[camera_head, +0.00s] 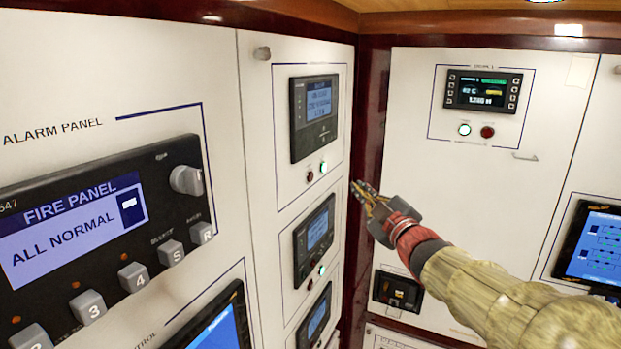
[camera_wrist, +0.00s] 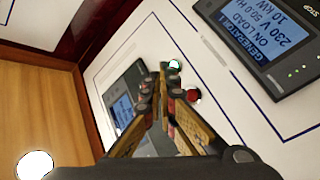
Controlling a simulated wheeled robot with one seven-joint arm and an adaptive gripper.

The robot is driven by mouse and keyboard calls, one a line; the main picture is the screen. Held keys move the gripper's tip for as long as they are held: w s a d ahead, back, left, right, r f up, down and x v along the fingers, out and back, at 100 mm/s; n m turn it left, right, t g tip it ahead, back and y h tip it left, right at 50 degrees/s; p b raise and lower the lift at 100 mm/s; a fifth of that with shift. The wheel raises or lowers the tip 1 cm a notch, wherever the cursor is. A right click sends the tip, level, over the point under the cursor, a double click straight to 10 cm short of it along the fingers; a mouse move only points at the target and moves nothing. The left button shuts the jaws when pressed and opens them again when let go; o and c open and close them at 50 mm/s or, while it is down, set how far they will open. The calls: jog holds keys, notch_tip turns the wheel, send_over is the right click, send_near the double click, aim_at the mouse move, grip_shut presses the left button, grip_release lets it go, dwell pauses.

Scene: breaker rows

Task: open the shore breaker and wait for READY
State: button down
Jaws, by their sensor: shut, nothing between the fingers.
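The upper meter panel (camera_head: 315,118) on the left wall has a blue screen with blurred text, so I cannot tell if it is the shore one. Below it are a dark red button (camera_head: 310,176) and a lit green button (camera_head: 323,167). My gripper (camera_head: 361,188) is shut and empty, to the right of these buttons in the head view. In the wrist view my fingertips (camera_wrist: 162,80) are close in line with the lit green button (camera_wrist: 175,65) and red button (camera_wrist: 193,95); contact cannot be told. They partly cover a blue-screened panel (camera_wrist: 122,100). I see no legible READY.
A generator panel (camera_wrist: 262,38) reads ON LOAD, 230 V, 50 Hz, 10 kW. More meter panels (camera_head: 315,240) sit lower on the left wall. The fire panel (camera_head: 75,230) reads ALL NORMAL. A dark wood corner post (camera_head: 371,110) and a right-wall display (camera_head: 484,92) stand beyond my arm.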

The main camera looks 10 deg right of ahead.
aim_at(311, 177)
jog(key=w+a+b, duration=0.4)
jog(key=w+a, duration=0.1)
jog(key=a, duration=0.2)
jog(key=shift+b, duration=0.4)
jog(key=shift+w, duration=0.1)
jog(key=shift+a, duration=0.1)
dwell(1.4)
jog(key=shift+w+a+b, duration=0.25)
jog(key=shift+b, duration=0.35)
jog(key=shift+w+a+b, duration=0.25)
jog(key=shift+a+b, duration=0.05)
jog(key=shift+b, duration=0.25)
dwell(0.5)
dwell(0.3)
jog(key=shift+s+d+p, duration=0.45)
jog(key=shift+s+d, duration=0.1)
jog(key=shift+d, duration=0.1)
